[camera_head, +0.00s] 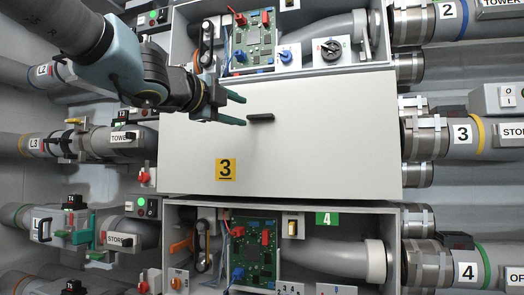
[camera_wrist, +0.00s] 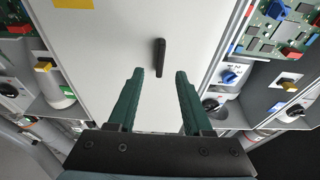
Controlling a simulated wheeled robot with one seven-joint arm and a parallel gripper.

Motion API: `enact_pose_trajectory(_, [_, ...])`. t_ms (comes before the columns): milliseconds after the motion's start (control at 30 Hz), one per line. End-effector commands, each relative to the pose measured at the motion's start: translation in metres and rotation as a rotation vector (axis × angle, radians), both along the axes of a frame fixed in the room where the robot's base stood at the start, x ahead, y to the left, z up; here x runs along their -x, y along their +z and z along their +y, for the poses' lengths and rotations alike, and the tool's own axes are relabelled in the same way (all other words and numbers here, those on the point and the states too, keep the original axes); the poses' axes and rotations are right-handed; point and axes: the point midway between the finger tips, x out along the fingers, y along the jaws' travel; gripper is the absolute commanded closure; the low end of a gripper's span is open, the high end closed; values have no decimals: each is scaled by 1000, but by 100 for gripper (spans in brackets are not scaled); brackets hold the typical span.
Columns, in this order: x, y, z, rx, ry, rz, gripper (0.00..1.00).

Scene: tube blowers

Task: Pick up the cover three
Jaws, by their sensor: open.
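Cover three (camera_head: 310,150) is a large pale grey panel with a yellow label bearing a black 3 (camera_head: 226,169) and a black handle (camera_head: 261,117). It lies over the middle box. My gripper (camera_head: 243,109) is open and empty above the cover, just left of the handle in the head view. In the wrist view, the cover (camera_wrist: 110,55) fills the middle and the handle (camera_wrist: 160,57) stands beyond the fingertips, roughly centred between the green fingers of my gripper (camera_wrist: 160,73). The fingers do not touch the handle.
Open boxes with green circuit boards lie above (camera_head: 253,40) and below (camera_head: 253,248) the cover. Pipes with metal clamps (camera_head: 425,138) run along the right, and valves and pipes (camera_head: 75,145) along the left. A round black knob (camera_head: 331,49) sits in the upper box.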

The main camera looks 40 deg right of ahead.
Motion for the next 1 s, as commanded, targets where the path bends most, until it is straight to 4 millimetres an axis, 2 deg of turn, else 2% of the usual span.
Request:
enact_pose_trajectory(100, [-5, 0, -14, -2, -1, 3, 50])
enact_pose_trajectory(267, [-7, 1, -23, -2, 0, 3, 50])
enact_pose_trajectory(600, [-17, 2, -66, -2, 0, 4, 50])
enact_pose_trajectory(867, [-19, 2, -69, -3, 0, 2, 50])
enact_pose_trajectory(1000, [-19, 2, -69, -2, 0, 3, 62])
